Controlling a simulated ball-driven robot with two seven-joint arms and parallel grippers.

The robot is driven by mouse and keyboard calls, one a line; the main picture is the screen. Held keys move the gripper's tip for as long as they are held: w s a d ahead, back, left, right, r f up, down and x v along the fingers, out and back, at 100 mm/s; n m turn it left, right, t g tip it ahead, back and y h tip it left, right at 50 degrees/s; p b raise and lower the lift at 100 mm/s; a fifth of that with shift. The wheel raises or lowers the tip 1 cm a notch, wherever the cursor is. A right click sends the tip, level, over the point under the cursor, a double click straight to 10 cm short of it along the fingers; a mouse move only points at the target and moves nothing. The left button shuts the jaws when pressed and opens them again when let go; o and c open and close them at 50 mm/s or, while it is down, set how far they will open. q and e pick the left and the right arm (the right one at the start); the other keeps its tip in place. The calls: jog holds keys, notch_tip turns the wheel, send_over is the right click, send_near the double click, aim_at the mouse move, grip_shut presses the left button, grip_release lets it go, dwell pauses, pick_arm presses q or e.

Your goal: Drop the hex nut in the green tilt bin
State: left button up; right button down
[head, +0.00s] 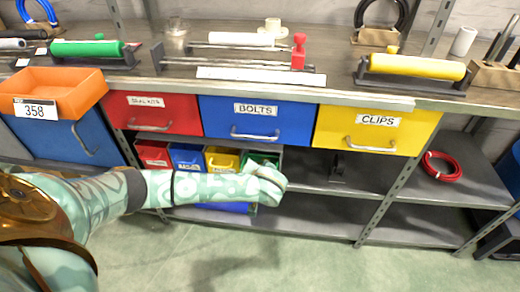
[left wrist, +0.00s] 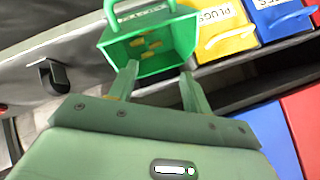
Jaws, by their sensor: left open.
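The green tilt bin (left wrist: 180,38) shows its open inside in the left wrist view, with several small brass-coloured pieces (left wrist: 152,44) in it. I cannot tell whether the hex nut is among them. In the head view the green bin (head: 264,159) is at the right end of the small bin row, partly hidden by my left gripper (head: 272,186). In the left wrist view my left gripper (left wrist: 159,70) is open, its two fingertips apart at the bin's near edge. Nothing shows between the fingers. My right gripper is not in view.
Yellow (head: 222,160), blue (head: 187,158) and red (head: 153,154) small bins stand beside the green one. Large red, blue (head: 255,121) and yellow (head: 370,128) drawers hang above. An orange tray (head: 60,88) is at left.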

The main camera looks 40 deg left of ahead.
pick_arm(q)
jog(key=shift+s+d+r+p, duration=0.15)
jog(key=shift+d+r+p, duration=0.1)
jog(key=shift+r+p, duration=0.15)
jog(key=p+v, duration=1)
jog(key=v, duration=0.5)
jog(key=shift+s+d, duration=0.15)
jog(key=shift+d, duration=0.05)
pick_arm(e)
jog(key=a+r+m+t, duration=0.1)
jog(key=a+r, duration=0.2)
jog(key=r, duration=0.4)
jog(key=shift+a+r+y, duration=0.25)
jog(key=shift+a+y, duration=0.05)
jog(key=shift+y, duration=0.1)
pick_arm(q)
jog(key=shift+f, duration=0.1)
